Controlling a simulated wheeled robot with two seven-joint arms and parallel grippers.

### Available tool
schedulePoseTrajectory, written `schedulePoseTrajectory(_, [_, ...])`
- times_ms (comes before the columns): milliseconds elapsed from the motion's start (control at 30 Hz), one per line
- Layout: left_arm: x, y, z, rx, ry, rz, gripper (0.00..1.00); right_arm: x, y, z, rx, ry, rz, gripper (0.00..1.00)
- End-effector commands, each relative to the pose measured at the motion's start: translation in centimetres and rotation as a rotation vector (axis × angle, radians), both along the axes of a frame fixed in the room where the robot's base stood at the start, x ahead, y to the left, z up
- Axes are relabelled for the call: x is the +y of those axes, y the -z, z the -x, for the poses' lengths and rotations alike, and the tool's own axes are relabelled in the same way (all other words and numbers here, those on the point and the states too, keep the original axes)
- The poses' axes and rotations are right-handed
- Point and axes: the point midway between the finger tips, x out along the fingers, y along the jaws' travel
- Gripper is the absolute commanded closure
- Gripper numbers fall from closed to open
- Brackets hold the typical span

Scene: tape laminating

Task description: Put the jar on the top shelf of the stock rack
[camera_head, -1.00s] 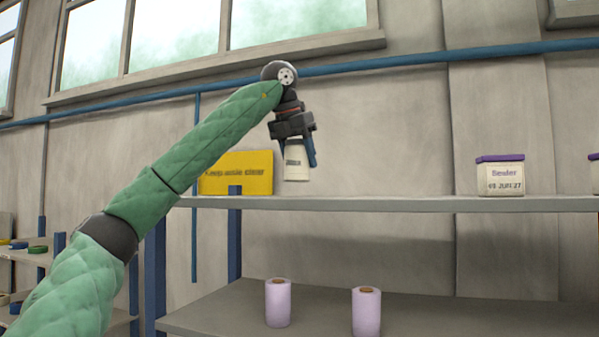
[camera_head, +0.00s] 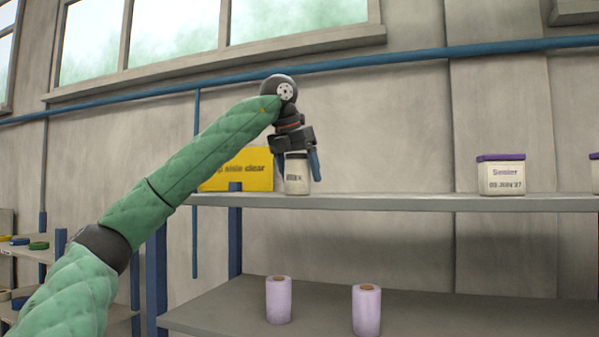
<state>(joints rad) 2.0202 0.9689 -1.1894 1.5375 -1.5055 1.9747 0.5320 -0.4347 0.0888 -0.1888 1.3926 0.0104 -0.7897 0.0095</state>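The jar (camera_head: 297,178) is pale with a dark printed label and stands upright on the top shelf (camera_head: 400,203) of the stock rack, near its left end. My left gripper (camera_head: 297,167) points down over the jar. Its blue fingers are spread on either side of the jar, with a small gap showing at the right finger, so it looks open around it. The jar's top is partly hidden by the gripper. My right gripper is not in view.
A yellow sign (camera_head: 240,172) stands just left of the jar, partly behind my arm. A purple-lidded Sealer tub (camera_head: 502,176) stands on the right of the top shelf. The shelf between is clear. Two lilac rolls (camera_head: 279,300) (camera_head: 366,311) stand on the lower shelf.

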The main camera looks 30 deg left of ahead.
Motion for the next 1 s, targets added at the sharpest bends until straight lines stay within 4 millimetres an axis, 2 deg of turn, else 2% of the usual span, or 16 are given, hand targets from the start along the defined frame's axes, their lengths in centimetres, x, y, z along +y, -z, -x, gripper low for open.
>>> schedulePoseTrajectory(333, [0.0,-0.4,0.0,-0.001,0.0,0.0,0.25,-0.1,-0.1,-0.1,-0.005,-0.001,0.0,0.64])
schedulePoseTrajectory(367, [0.0,-0.4,0.1,-0.001,0.0,0.0,0.25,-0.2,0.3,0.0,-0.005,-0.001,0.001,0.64])
schedulePoseTrajectory(433, [0.0,-1.0,0.3,-0.001,0.0,0.0,0.25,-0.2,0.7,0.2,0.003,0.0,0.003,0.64])
schedulePoseTrajectory(567, [0.1,-2.7,1.1,-0.003,0.0,0.001,0.25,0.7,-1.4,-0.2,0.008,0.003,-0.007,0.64])
schedulePoseTrajectory(1000, [0.3,-6.7,2.7,-0.003,0.001,0.0,0.25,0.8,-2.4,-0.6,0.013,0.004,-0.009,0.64])
